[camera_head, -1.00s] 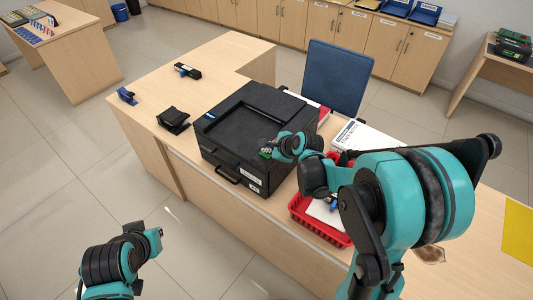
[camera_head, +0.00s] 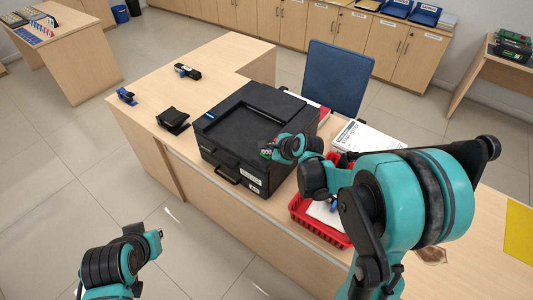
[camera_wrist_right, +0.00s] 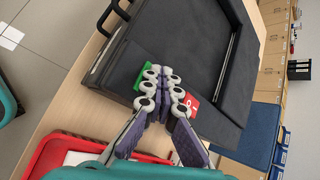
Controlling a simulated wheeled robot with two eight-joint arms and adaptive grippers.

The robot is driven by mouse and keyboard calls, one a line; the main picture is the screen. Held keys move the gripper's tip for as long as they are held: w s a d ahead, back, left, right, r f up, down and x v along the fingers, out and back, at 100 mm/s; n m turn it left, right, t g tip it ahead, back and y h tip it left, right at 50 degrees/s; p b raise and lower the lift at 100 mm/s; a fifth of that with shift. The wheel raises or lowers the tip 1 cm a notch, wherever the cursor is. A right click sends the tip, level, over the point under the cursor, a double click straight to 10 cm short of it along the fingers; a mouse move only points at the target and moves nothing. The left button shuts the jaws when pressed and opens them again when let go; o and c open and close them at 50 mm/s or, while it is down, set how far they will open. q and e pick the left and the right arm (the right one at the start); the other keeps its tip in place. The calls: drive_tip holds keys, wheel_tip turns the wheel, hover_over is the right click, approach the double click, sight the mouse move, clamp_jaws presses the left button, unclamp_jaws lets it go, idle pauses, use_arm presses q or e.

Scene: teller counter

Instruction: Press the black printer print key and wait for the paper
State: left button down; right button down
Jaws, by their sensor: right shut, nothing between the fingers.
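The black printer (camera_head: 255,115) stands on the wooden counter, with a recessed top and a handled front tray. A green key (camera_wrist_right: 126,72) and a red key (camera_wrist_right: 193,102) sit on its top near one corner; the green key also shows small in the head view (camera_head: 265,155). My right gripper (camera_wrist_right: 160,80) is shut and empty, its fingertips over the panel between the two keys, close to the green one. I cannot tell whether the fingertips touch a key. No printed sheet shows on the printer. My left arm is at the lower left; its fingers are not visible.
A red basket (camera_head: 299,208) with paper stands on the counter right of the printer, under my right arm. A white booklet (camera_head: 367,139) lies behind it. A black holder (camera_head: 173,121) and a blue item (camera_head: 127,96) are at the left. A blue chair (camera_head: 337,78) stands behind.

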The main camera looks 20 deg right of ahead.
drive_tip(key=shift+r+p, duration=0.65)
drive_tip(key=shift+r, duration=0.2)
wheel_tip(320, 180, up, 5)
drive_tip(key=p, duration=0.4)
drive_tip(key=shift+r, duration=0.1)
idle(0.7)
